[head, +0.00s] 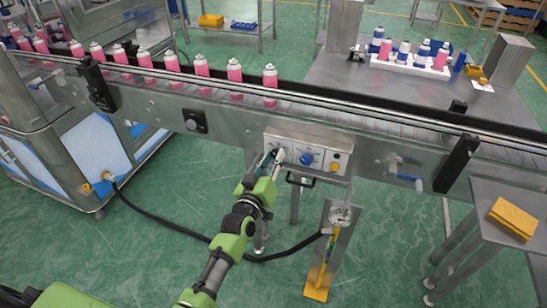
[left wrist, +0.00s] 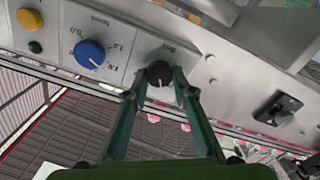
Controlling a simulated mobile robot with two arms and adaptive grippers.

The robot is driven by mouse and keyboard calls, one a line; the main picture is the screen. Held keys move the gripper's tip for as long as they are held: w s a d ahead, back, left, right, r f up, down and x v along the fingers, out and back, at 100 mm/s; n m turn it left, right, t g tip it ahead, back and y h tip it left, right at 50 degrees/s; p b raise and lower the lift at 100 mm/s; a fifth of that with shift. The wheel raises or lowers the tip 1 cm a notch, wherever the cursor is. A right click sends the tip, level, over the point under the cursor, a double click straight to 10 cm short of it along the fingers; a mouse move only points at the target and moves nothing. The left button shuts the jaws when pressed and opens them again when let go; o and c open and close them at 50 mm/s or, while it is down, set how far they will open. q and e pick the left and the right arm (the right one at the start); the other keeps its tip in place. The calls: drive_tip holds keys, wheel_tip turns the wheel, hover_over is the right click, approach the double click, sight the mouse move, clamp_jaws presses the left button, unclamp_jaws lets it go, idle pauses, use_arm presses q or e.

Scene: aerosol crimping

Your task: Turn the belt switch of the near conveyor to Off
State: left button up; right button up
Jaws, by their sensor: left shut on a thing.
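The near conveyor (head: 225,112) runs across the head view, with a control panel (head: 320,150) on its front side. In the left wrist view the panel shows upside down, with the black belt switch (left wrist: 159,73) under an upside-down label. A pale mark shows on the switch; its exact setting is too small to read. My left gripper (head: 277,155) is at the left end of the panel and hides the switch in the head view. In the left wrist view its two fingertips (left wrist: 159,82) are closed around the switch from both sides. My right gripper is not in view.
Next to the switch is a blue speed knob (head: 306,158), which also shows in the left wrist view (left wrist: 90,54), then a yellow button (head: 335,167). A handle (head: 301,181) sticks out below the panel. Pink cans (head: 234,70) stand on the belt. A hose (head: 160,225) crosses the floor.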

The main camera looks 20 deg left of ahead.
use_arm(q)
drive_tip(key=shift+f+n, duration=0.1)
drive_tip(key=shift+n, duration=2.1)
drive_tip(key=o, duration=1.1)
drive_tip(key=shift+s, duration=0.1)
drive_tip(key=s, duration=1.1)
drive_tip(key=shift+s+a, duration=0.25)
drive_tip(key=shift+s, duration=0.15)
